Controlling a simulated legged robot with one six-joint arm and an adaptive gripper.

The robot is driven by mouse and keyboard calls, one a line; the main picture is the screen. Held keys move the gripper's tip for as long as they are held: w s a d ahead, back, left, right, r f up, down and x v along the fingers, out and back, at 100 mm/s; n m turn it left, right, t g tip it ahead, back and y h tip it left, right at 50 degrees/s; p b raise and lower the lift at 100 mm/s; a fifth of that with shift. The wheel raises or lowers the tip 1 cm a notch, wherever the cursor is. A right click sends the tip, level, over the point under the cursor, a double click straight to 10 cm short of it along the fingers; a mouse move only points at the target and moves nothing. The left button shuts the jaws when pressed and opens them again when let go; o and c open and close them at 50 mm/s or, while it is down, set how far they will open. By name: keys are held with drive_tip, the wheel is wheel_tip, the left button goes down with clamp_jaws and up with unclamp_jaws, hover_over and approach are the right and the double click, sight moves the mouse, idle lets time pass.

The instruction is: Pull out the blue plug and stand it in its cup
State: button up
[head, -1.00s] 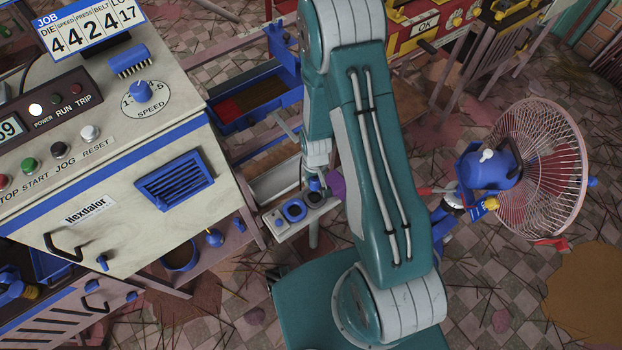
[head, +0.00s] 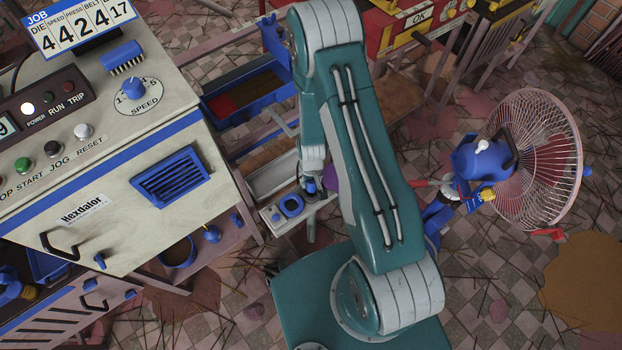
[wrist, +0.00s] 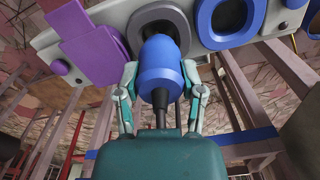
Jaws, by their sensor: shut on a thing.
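The blue plug (wrist: 160,75) is between the two fingers of my gripper (wrist: 160,88) in the wrist view, with a dark stem toward my palm. Its far end meets a dark oval socket (wrist: 139,22) on a pale strip (wrist: 115,12); I cannot tell whether it is still inside. In the head view, my gripper (head: 312,180) is over the right part of the strip, and the plug (head: 310,186) shows as a small blue patch below it. A blue-rimmed opening (wrist: 203,22) sits beside the socket; the head view shows it too (head: 291,206). I cannot tell which thing is the cup.
A purple part (wrist: 90,40) stands on the strip close beside the plug. The control cabinet (head: 110,225) is left of the strip. A blue tray (head: 245,95) lies behind. A caged fan (head: 540,150) stands right. Wooden rails (wrist: 265,85) run near my gripper.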

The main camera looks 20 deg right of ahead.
idle(0.4)
drive_tip(key=o, duration=1.2)
wheel_tip(320, 180, up, 12)
drive_tip(key=shift+f, duration=0.1)
